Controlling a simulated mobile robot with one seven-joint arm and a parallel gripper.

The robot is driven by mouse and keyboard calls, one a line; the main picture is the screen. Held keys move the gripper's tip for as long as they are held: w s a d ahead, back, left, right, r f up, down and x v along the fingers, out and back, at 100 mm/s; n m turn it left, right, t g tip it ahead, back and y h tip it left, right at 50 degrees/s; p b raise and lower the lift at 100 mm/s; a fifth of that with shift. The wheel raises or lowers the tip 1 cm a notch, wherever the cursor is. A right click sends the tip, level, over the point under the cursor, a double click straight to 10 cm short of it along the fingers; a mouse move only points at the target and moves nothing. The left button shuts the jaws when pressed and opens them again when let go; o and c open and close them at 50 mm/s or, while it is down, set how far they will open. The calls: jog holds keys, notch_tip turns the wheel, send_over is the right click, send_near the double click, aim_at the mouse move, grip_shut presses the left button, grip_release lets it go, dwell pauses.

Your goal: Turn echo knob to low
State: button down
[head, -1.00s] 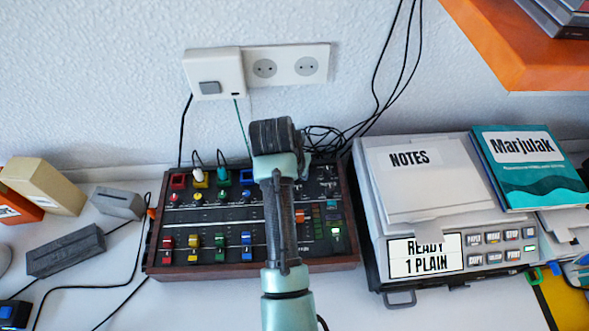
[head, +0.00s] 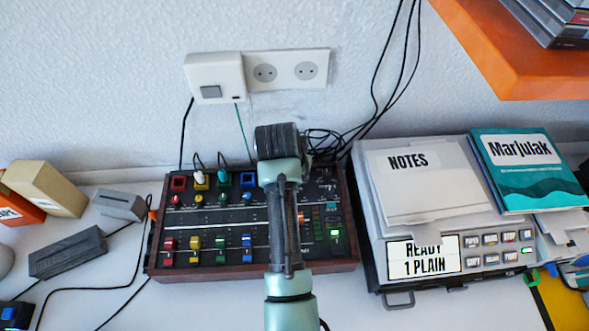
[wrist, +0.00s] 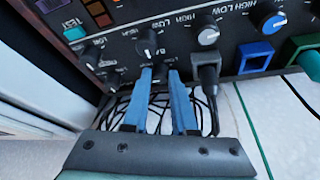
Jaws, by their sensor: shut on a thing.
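The mixer (head: 208,216) is a dark panel in a brown wooden case, with coloured sliders and small knobs. My arm reaches over its right half and hides my gripper's fingertips in the head view. In the wrist view, my gripper (wrist: 160,76) has its two blue fingers at the panel's edge row, closed around a small dark knob (wrist: 160,71) that they mostly cover. Other dark knobs (wrist: 148,45) with LOW and HIGH marks sit close by. I cannot read an echo label or the held knob's pointer.
Black cables (head: 325,140) lie behind the mixer, and a plugged-in cable (wrist: 208,78) stands close beside the fingers. A grey machine (head: 375,230) with NOTES paper stands right of the mixer. An orange shelf (head: 510,70) overhangs at upper right.

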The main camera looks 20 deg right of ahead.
jog(key=shift+s+d+r+n+y+p, duration=0.1)
jog(key=shift+r+n+y+p, duration=0.1)
jog(key=shift+n+p, duration=0.4)
jog(key=shift+r+n+y+p, duration=0.1)
jog(key=shift+n+y+p, duration=0.1)
jog(key=shift+n+p, duration=0.35)
jog(key=shift+d+f+n+t+y+p, duration=0.1)
jog(key=shift+n+t+y+p, duration=0.3)
jog(key=shift+n+p, duration=0.7)
jog(key=n+y, duration=0.1)
jog(key=n, duration=0.1)
jog(key=n+y, duration=0.1)
jog(key=n, duration=0.2)
jog(key=shift+d+f+p, duration=0.15)
jog(key=shift+p, duration=0.25)
jog(key=shift+n, duration=0.35)
jog(key=c, duration=1)
grip_release()
